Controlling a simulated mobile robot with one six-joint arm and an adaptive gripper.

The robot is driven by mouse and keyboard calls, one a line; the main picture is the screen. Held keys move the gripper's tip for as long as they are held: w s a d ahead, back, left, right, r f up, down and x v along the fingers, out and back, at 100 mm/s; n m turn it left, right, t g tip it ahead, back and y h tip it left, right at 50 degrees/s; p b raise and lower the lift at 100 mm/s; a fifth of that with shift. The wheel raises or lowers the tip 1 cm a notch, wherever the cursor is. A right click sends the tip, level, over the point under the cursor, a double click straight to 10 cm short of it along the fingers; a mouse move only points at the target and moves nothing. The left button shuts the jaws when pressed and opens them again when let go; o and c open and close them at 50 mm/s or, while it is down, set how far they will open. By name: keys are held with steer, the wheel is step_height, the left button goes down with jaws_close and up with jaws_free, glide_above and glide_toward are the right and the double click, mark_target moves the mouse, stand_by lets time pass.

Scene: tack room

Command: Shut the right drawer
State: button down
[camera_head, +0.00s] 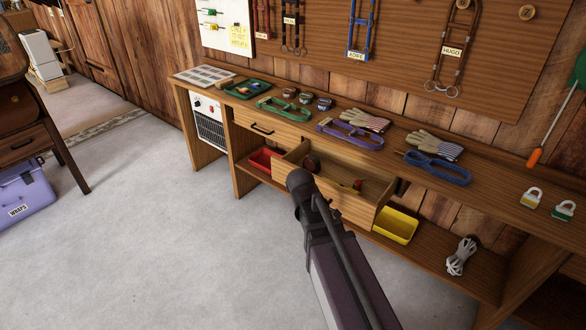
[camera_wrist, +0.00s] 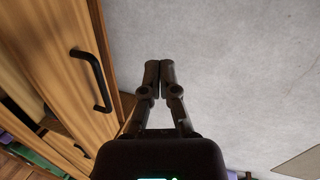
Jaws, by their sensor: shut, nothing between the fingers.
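The right drawer (camera_head: 350,207) of the wooden workbench stands pulled out, with its inside showing and a few small items in it. Its black handle is hidden behind my arm in the head view. In the wrist view the drawer front (camera_wrist: 60,50) is on the left with its black bar handle (camera_wrist: 92,80). My gripper (camera_head: 298,180) is in front of the drawer in the head view. In the wrist view my gripper (camera_wrist: 160,68) is shut and empty, to the right of the drawer front and handle, with a gap showing and grey floor behind.
The left drawer (camera_head: 275,133) is closed. The bench top (camera_head: 478,189) holds halters, gloves and padlocks. A red bin (camera_head: 262,160), a yellow bin (camera_head: 396,226) and a coiled rope (camera_head: 461,256) are on the lower shelf.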

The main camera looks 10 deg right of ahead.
steer(key=w+a+r+n+t+h+p, duration=0.1)
steer(key=w+a+r+n+t+p, duration=0.1)
steer(key=w+a+r+n, duration=0.2)
steer(key=w+a+r+n+t+h+p, duration=0.2)
steer(key=w+a+r+n, duration=0.3)
steer(key=w+a+n, duration=0.3)
steer(key=n, duration=0.4)
steer(key=shift+w+r+n+t, duration=0.25)
steer(key=shift+w+n+t, duration=0.05)
steer(key=shift+w+n, duration=0.1)
steer(key=w+d+r+b+x, duration=0.1)
steer(key=b+x, duration=0.5)
steer(key=x, duration=0.7)
steer(key=shift+w+d+r+b, duration=0.15)
steer(key=shift+d+r+b, duration=0.15)
steer(key=shift+r, duration=0.3)
